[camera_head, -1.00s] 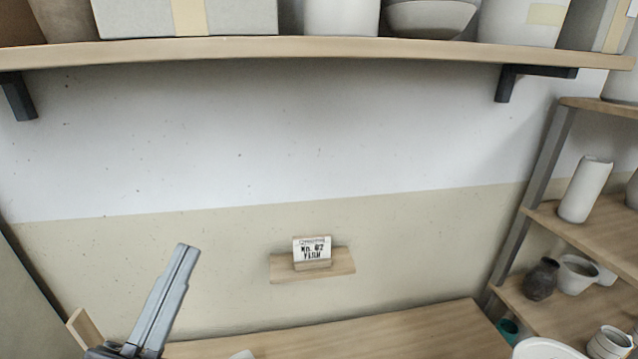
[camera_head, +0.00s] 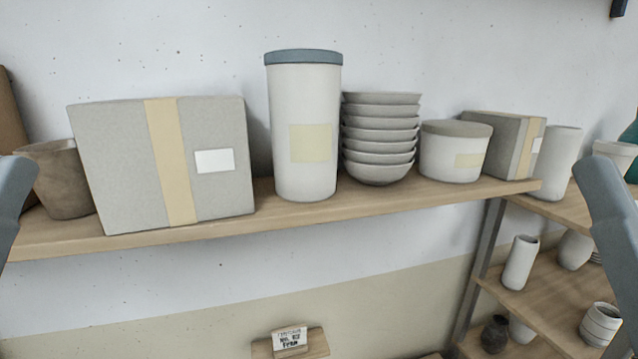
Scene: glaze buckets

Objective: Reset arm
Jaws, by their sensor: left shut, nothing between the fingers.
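Part of my left arm (camera_head: 14,195) shows as a blue-grey rounded link at the left edge, in front of the shelf. Part of my right arm (camera_head: 610,215) shows as a similar link at the right edge, in front of the side rack. The fingers of both grippers are outside the picture. I see nothing held.
A wall shelf (camera_head: 150,238) holds a brown pot (camera_head: 60,180), a taped grey box (camera_head: 120,165), a tall lidded canister (camera_head: 303,130), stacked bowls (camera_head: 380,140), a lidded tub (camera_head: 452,150) and a smaller box (camera_head: 500,142).

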